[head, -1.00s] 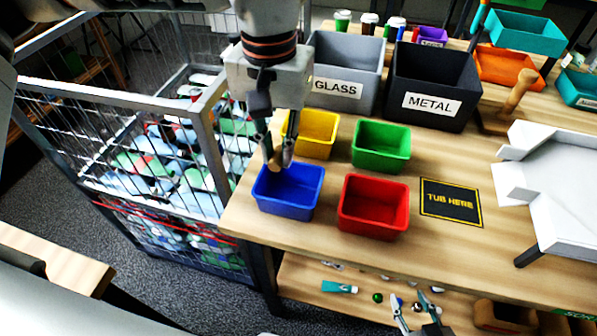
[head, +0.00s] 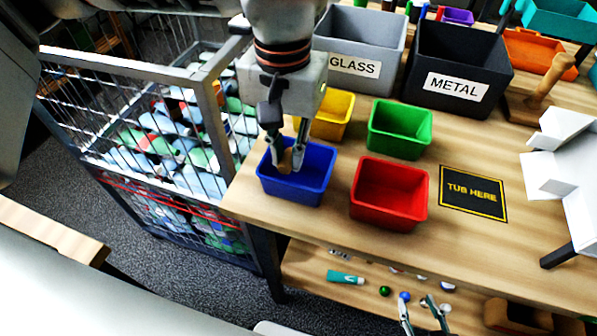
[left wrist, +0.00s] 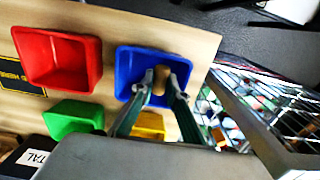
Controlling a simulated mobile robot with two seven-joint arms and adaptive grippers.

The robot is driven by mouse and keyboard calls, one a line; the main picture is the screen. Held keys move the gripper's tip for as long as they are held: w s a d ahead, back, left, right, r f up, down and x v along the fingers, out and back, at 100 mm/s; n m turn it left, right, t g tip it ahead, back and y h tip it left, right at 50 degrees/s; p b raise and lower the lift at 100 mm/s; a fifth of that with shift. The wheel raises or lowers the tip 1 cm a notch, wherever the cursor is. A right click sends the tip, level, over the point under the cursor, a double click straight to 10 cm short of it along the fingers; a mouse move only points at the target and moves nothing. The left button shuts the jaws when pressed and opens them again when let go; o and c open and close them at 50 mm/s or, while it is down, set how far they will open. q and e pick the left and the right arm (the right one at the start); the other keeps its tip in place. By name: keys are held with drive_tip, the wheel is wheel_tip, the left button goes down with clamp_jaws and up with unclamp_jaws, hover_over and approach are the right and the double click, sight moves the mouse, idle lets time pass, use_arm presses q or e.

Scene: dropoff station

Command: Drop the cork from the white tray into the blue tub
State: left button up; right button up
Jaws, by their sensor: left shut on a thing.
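The tan cork (head: 286,161) is between the fingertips of my left gripper (head: 287,167), which is shut on it. The gripper points down over the blue tub (head: 310,187), with the fingertips at about the tub's opening. In the left wrist view the cork (left wrist: 160,79) shows between the fingers, against the inside of the blue tub (left wrist: 126,62). How deep it is in the tub, I cannot tell. The white tray (head: 580,180) is at the right edge, partly cut off. My right gripper (head: 416,300) is low at the bottom edge, fingers apart and empty.
Red (head: 390,215), green (head: 402,152) and yellow (head: 325,130) tubs stand close to the blue tub. GLASS (head: 357,92) and METAL (head: 455,105) bins are behind. A wire cage (head: 210,110) of bottles adjoins the table's left edge. The TUB HERE mat (head: 473,212) is bare.

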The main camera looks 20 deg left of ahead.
use_arm(q)
drive_tip(key=o, duration=0.7)
drive_tip(key=shift+c, duration=0.2)
drive_tip(key=shift+o, duration=0.3)
wheel_tip(320, 180, up, 12)
